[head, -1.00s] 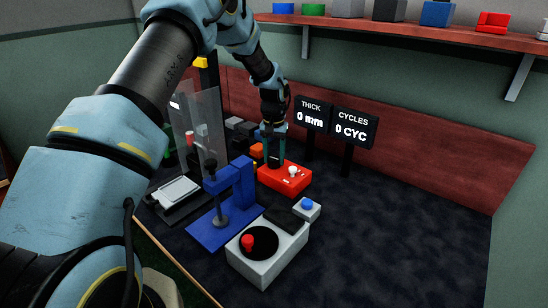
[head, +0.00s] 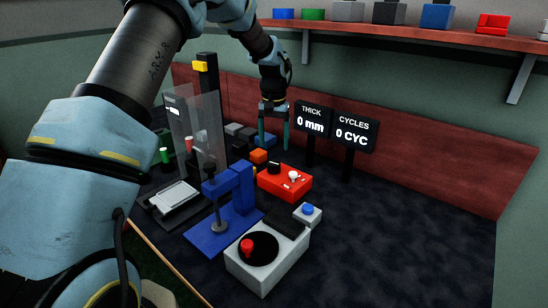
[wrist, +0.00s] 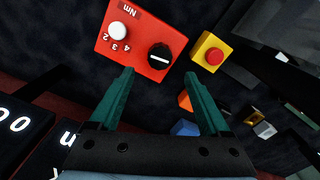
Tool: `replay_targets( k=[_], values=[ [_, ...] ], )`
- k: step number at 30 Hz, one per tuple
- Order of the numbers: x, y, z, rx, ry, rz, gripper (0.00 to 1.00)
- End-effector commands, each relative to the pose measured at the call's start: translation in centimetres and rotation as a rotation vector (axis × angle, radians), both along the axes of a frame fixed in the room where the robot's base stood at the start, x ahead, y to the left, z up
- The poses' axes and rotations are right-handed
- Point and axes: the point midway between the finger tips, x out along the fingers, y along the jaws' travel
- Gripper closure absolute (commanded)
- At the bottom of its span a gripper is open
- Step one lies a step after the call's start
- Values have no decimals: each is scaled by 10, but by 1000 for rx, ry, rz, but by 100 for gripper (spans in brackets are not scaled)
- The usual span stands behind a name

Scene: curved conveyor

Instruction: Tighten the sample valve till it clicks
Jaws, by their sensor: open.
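A red box (head: 284,186) stands on the dark table near the middle of the head view. It carries a black round knob (head: 274,167) and a white knob (head: 293,175). In the wrist view the red box (wrist: 150,20) shows "Nm" and a number scale by the white knob (wrist: 118,32). The black knob (wrist: 160,56) there has a white line across it. No label names a sample valve. My gripper (head: 272,144) is open and empty, above and behind the red box. In the wrist view my gripper's fingertips (wrist: 159,75) point toward the black knob, apart from it.
A blue press (head: 243,190), a grey box with a red knob (head: 265,262) and a clear panel (head: 205,120) stand in front and left. Display signs (head: 355,130) stand behind right. A yellow box with a red button (wrist: 209,54) is beside the red box. The right table area is clear.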

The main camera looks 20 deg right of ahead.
Motion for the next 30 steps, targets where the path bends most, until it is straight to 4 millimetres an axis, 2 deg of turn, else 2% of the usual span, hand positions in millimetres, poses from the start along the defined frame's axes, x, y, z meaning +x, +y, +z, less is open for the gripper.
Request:
replay_targets(
  k=[3,7,24,26,30],
  values=[
    [0,-1,17,-3,-2,0,19],
    [0,0,27,-1,1,-1,19],
    [0,0,30,0,1,-7,19],
    [0,1,30,0,2,-48,19],
    [0,1,31,2,5,-275,19]
  ],
)
